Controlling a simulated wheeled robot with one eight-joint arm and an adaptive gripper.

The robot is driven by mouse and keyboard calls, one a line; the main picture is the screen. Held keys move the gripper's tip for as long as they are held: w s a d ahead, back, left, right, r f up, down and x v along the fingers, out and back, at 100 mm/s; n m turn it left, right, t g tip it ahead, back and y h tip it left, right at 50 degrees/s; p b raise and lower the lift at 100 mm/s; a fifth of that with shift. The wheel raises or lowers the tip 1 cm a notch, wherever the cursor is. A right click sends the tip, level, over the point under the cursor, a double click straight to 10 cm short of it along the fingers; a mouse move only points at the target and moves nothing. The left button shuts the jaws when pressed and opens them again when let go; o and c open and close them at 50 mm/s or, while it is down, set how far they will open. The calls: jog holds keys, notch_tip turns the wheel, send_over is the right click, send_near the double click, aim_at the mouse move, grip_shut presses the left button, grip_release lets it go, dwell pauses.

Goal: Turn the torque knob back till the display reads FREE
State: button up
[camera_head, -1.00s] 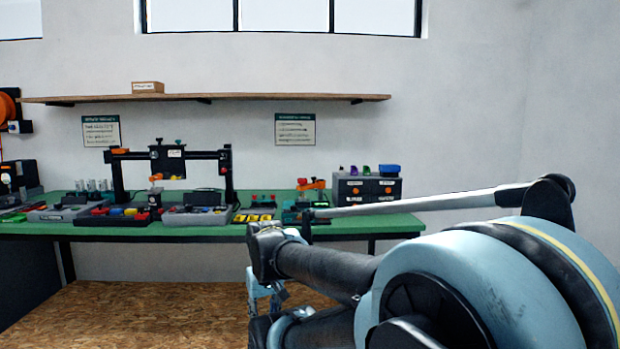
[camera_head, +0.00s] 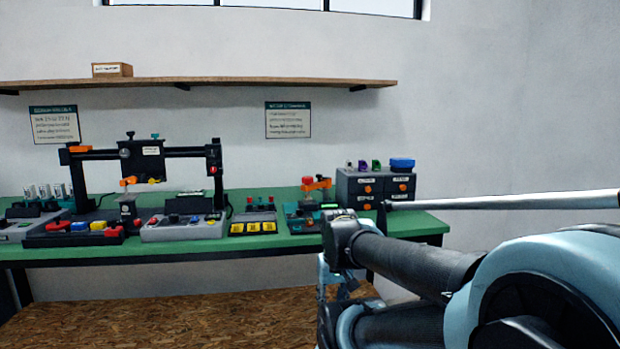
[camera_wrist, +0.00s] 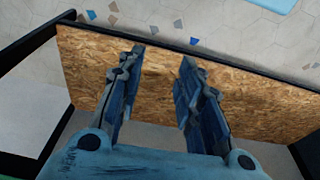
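A small teal device (camera_head: 299,222) with an orange-red top part (camera_head: 316,184) and a lit green display (camera_head: 329,206) stands on the right part of the green bench. The display's text is too small to read, and I cannot make out which part is the torque knob. My arm partly covers the device's right side. My gripper (camera_wrist: 163,56) is open and empty in the wrist view, its two blue fingers apart above a brown chipboard panel. In the head view it hangs low in front of the bench, mostly hidden by my arm.
The green bench (camera_head: 270,243) also carries a black gantry (camera_head: 139,160), a grey control box (camera_head: 183,231), a unit with yellow buttons (camera_head: 253,227) and a drawer cabinet (camera_head: 374,189). A wooden shelf (camera_head: 230,84) runs above. The chipboard panel (camera_wrist: 240,92) lies below the bench.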

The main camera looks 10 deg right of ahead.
jog(key=shift+o, duration=0.8)
jog(key=o, duration=0.4)
jog(key=shift+s+r, duration=0.25)
jog(key=shift+r, duration=0.05)
jog(key=shift+o, duration=0.2)
notch_tip(320, 180, up, 42)
jog(key=m+g, duration=0.2)
jog(key=m, duration=1)
send_over(308, 177)
notch_tip(308, 177, down, 17)
jog(key=shift+r, duration=0.15)
jog(key=c, duration=1.1)
